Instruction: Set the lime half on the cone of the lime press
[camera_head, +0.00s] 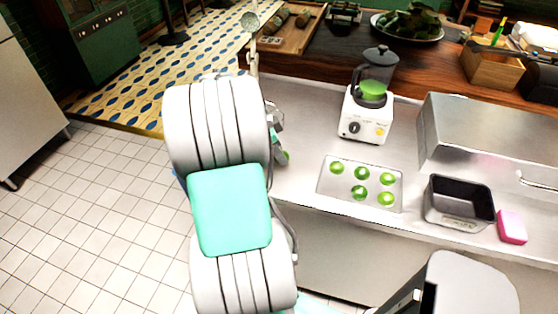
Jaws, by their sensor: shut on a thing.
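My gripper (279,148) is mostly hidden behind my arm, above the left part of the steel counter. It is shut on a lime half (284,157), of which only a small green patch shows at the arm's right edge. Other green lime halves (362,173) lie in rows on a shallow metal tray (325,187) to the right. The lime press is not clearly visible. A pale upright post with a round end (250,22) rises behind my arm; I cannot tell whether it belongs to the press.
A blender (366,115) with green contents stands behind the tray. A black bin (458,203), a pink sponge (511,227) and a large steel box (480,130) are on the right. The counter (310,110) is clear between my arm and the blender.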

